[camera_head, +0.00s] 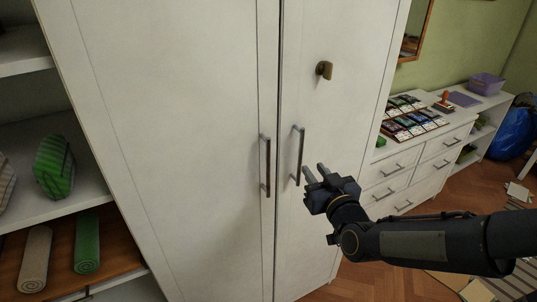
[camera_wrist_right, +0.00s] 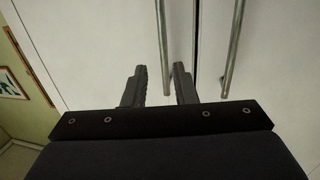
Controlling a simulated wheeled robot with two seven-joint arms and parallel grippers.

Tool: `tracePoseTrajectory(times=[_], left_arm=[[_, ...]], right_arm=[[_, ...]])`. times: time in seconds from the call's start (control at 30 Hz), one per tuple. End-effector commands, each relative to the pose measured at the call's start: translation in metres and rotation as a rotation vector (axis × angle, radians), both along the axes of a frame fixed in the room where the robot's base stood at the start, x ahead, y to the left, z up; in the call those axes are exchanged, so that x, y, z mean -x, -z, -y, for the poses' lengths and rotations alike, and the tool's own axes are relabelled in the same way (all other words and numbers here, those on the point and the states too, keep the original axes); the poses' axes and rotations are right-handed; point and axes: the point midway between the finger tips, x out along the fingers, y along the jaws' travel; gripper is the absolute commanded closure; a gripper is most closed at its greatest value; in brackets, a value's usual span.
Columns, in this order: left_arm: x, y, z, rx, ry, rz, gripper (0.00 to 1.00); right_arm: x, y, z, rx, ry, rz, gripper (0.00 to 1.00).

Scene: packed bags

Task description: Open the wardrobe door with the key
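The white wardrobe has a left door (camera_head: 180,110) and a right door (camera_head: 335,125), with a narrow dark line between them. Each has a vertical metal handle, the left one (camera_head: 265,165) and the right one (camera_head: 298,155). A brown key-like piece (camera_head: 324,69) sticks out of the right door, high above its handle. My right gripper (camera_head: 314,169) is open and empty, just right of the right door's handle. In the right wrist view that handle (camera_wrist_right: 163,45) lines up with the gap between the fingers (camera_wrist_right: 158,70); contact cannot be told. My left gripper is out of view.
Open shelves at the left hold a green bag (camera_head: 54,167) and rolled mats, one green (camera_head: 87,244). A white drawer unit (camera_head: 400,180) with small items on top stands right of the wardrobe. Papers lie on the wooden floor at the lower right.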

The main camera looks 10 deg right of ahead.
Motion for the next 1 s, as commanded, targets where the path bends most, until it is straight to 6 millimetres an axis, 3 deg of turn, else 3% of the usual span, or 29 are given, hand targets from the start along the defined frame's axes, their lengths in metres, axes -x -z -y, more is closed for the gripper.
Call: tracePoseTrajectory(times=[0.17,0.6,1.0], left_arm=[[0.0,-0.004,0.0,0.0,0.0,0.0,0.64],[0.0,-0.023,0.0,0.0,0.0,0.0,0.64],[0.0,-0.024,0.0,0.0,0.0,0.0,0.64]], right_arm=[[-0.013,-0.004,-0.002,-0.004,0.009,0.041,0.75],[-0.074,-0.005,-0.012,-0.005,0.008,0.041,0.75],[-0.082,-0.004,-0.012,-0.003,0.009,0.041,0.78]])
